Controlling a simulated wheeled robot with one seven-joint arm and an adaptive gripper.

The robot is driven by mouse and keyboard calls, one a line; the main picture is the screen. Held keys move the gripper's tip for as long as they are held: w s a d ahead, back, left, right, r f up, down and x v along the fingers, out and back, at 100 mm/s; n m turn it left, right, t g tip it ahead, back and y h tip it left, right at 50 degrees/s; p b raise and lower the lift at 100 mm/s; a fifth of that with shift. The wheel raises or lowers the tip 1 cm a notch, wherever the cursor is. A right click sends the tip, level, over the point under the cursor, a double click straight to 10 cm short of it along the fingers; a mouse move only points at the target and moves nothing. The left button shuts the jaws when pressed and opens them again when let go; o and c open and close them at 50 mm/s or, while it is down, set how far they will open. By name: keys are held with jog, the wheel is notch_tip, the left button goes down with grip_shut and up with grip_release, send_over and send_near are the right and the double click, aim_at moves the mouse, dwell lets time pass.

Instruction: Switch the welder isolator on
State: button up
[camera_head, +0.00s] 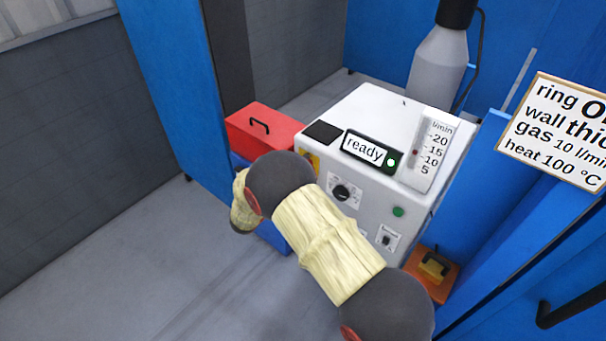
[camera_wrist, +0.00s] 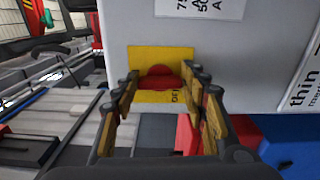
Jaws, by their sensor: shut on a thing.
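The welder isolator is a red rotary handle (camera_wrist: 160,78) on a yellow plate (camera_wrist: 178,54), on the side of the white welder cabinet (camera_wrist: 240,62). In the wrist view my gripper (camera_wrist: 164,84) has one finger on each side of the handle and is shut on it. Lettering shows on the lower right of the plate, but the fingers partly cover it. In the head view a sliver of the yellow plate (camera_head: 314,160) shows behind my arm; the handle and my fingers are hidden there. The cabinet display (camera_head: 367,150) reads "ready", with a bright green light beside it.
A red toolbox (camera_head: 262,130) stands left of the cabinet. The cabinet front has a black dial (camera_head: 341,192), a green button (camera_head: 398,211) and a small switch (camera_head: 386,240). A gas cylinder (camera_head: 437,70) stands behind. A sign (camera_head: 560,130) is at right. Grey floor is clear at left.

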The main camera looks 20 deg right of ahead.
jog(key=shift+m+b, duration=0.45)
jog(key=shift+m, duration=0.05)
jog(key=shift+f, duration=0.1)
jog(key=o, duration=1.2)
jog(key=shift+c, duration=0.2)
jog(key=shift+s+a, duration=0.1)
jog(key=v, duration=1.1)
jog(key=shift+s+a, duration=0.2)
jog(key=shift+a, duration=0.1)
